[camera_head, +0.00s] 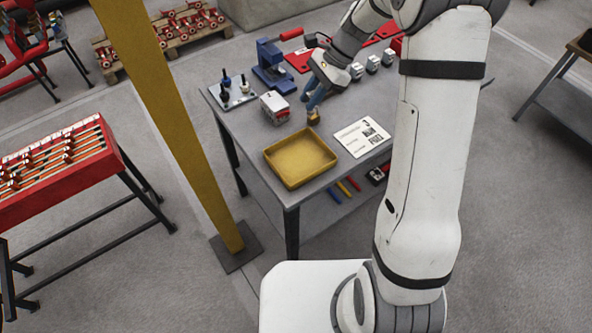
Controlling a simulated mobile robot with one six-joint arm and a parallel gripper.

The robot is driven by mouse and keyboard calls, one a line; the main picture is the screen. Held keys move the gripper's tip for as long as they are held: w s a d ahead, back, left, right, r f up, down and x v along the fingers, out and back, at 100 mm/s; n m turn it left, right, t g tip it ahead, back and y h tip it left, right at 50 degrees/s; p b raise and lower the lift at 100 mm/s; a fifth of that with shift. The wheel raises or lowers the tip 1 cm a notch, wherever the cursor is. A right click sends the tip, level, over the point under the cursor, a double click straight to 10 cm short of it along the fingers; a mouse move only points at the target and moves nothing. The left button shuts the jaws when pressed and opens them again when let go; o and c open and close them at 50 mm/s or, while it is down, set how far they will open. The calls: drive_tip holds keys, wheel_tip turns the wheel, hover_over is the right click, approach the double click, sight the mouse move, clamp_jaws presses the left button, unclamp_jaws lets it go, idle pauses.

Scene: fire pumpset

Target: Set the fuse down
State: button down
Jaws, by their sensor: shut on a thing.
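My gripper (313,104) is over the grey workbench, seen small and from behind. It is shut on the fuse (314,117), a small tan-brown piece showing just below the fingertips. The fuse is to the right of a red and white block (275,107) and beyond the back right corner of a yellow tray (300,160). The tray looks empty. I cannot tell whether the fuse touches the bench top. The jaws partly hide its upper end.
A white printed card (362,138) lies right of the tray. A blue vice (273,72) and a plate with dark-knobbed pieces (233,95) stand farther back. Several grey-white blocks (372,64) sit behind my arm. A yellow post (170,120) rises left of the bench.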

drive_tip(key=s+a+f+m+t+b, duration=0.1)
drive_tip(key=f+m, duration=0.1)
drive_tip(key=f, duration=0.3)
drive_tip(key=s+f+m+t+b, duration=0.1)
drive_tip(key=s+f+m+b, duration=0.1)
drive_tip(key=f, duration=0.3)
drive_tip(key=s+a+f+m+t+b, duration=0.1)
drive_tip(key=f+m, duration=0.2)
drive_tip(key=f, duration=0.2)
drive_tip(key=shift+s+a+f+t+b, duration=0.1)
drive_tip(key=shift+s+a+t+b, duration=0.05)
drive_tip(key=shift+a+t+b, duration=0.2)
drive_tip(key=shift+f+b, duration=0.25)
drive_tip(key=shift+b, duration=0.05)
drive_tip(key=c, duration=1.3)
unclamp_jaws()
drive_tip(key=shift+r, duration=0.1)
drive_tip(key=shift+o, duration=0.2)
